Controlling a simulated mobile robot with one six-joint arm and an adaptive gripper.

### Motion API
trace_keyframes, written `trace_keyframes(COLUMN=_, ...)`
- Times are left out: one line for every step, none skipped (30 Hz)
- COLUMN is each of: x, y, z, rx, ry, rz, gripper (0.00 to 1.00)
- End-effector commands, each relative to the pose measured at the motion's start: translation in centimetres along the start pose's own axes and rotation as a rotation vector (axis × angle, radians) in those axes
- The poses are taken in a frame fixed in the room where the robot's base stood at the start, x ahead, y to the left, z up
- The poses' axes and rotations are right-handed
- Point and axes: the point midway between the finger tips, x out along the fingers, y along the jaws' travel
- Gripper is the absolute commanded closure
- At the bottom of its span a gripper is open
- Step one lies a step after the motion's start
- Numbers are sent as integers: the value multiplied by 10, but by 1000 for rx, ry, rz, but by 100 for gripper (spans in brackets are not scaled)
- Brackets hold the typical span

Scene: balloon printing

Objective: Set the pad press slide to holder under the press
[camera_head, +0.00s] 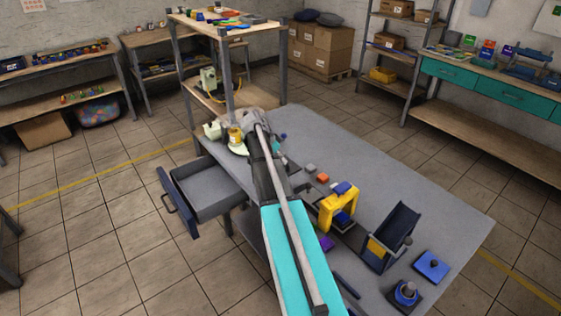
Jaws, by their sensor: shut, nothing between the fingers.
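The press (327,207) is a yellow upright frame on the grey table (440,218), with a blue part on top. A blue piece (343,218) sits low within or just behind the frame. A dark base or rail lies at its foot, but I cannot make out the slide or its position. My arm crosses the table left of the press. I cannot make out my gripper's fingers.
An open drawer (205,187) juts out from the table's left side. The table's far right is clear.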

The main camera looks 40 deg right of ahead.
Motion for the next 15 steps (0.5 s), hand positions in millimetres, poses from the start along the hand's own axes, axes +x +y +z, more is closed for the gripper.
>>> trace_keyframes(x=8, y=-1, z=2, rx=1, ry=0, rz=0, gripper=100)
trace_keyframes(x=11, y=-1, z=2, rx=1, ry=0, rz=0, gripper=100)
trace_keyframes(x=15, y=-1, z=1, rx=1, ry=0, rz=0, gripper=100)
trace_keyframes(x=18, y=-1, z=1, rx=1, ry=0, rz=0, gripper=100)
trace_keyframes(x=21, y=-1, z=1, rx=1, ry=0, rz=0, gripper=100)
trace_keyframes(x=25, y=-1, z=1, rx=1, ry=0, rz=0, gripper=100)
trace_keyframes(x=28, y=-1, z=1, rx=0, ry=0, rz=0, gripper=100)
trace_keyframes(x=30, y=-1, z=1, rx=0, ry=0, rz=0, gripper=100)
trace_keyframes(x=34, y=-1, z=2, rx=0, ry=0, rz=0, gripper=100)
trace_keyframes(x=37, y=-1, z=2, rx=0, ry=0, rz=0, gripper=100)
trace_keyframes(x=39, y=-1, z=2, rx=0, ry=0, rz=0, gripper=100)
trace_keyframes(x=43, y=-1, z=2, rx=0, ry=0, rz=0, gripper=100)
trace_keyframes(x=46, y=-1, z=2, rx=0, ry=0, rz=0, gripper=100)
trace_keyframes(x=48, y=-1, z=2, rx=0, ry=0, rz=0, gripper=100)
trace_keyframes(x=52, y=-1, z=2, rx=0, ry=0, rz=0, gripper=100)
